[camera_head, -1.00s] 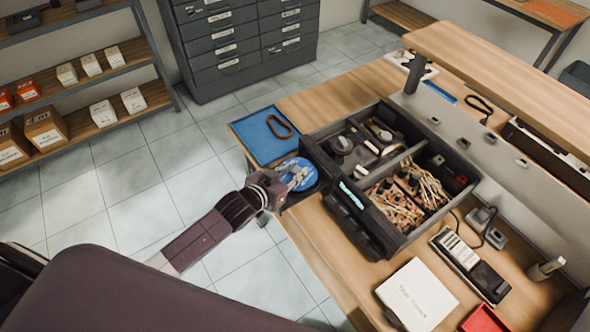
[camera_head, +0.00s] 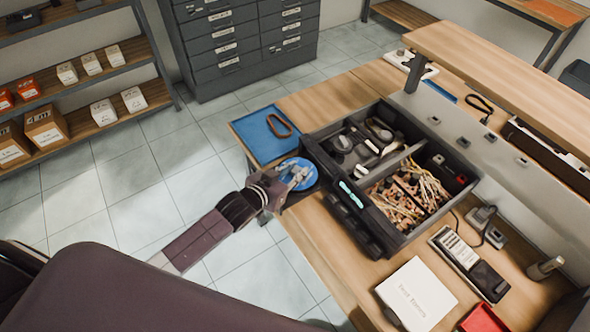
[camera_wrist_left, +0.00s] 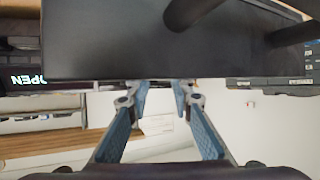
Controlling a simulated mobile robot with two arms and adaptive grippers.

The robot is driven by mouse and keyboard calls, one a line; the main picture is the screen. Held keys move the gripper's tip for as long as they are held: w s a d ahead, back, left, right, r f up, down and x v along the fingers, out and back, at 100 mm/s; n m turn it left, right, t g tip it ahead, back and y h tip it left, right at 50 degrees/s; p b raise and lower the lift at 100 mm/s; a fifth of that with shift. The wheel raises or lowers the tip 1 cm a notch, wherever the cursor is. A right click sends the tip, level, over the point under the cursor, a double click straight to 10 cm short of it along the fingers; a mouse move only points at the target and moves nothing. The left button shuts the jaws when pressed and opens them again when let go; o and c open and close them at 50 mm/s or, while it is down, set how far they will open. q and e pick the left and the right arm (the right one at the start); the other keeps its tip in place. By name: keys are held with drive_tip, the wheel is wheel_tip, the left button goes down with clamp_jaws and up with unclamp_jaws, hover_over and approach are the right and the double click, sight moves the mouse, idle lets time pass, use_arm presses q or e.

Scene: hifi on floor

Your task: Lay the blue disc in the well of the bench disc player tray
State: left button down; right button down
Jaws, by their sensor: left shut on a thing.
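The blue disc (camera_head: 309,178) is at the left end of the black disc player (camera_head: 352,222), near the bench's edge. My left gripper (camera_head: 298,177) is shut on it, with the fingers over the disc's face. My right gripper is out of view.
A black divided bin (camera_head: 405,239) of cables and small parts stands right behind the player. A blue mat (camera_head: 256,142) with a brown loop lies beyond the disc. A white box (camera_head: 417,294), a handset (camera_head: 468,262) and a red tray (camera_head: 484,320) fill the near right.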

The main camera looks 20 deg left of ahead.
use_arm(q)
drive_tip(key=shift+f, duration=0.45)
idle(0.3)
drive_tip(key=c, duration=1.6)
unclamp_jaws()
drive_tip(key=v, duration=1.2)
drive_tip(key=shift+r, duration=0.1)
wheel_tip(320, 180, up, 7)
drive_tip(key=p, duration=0.7)
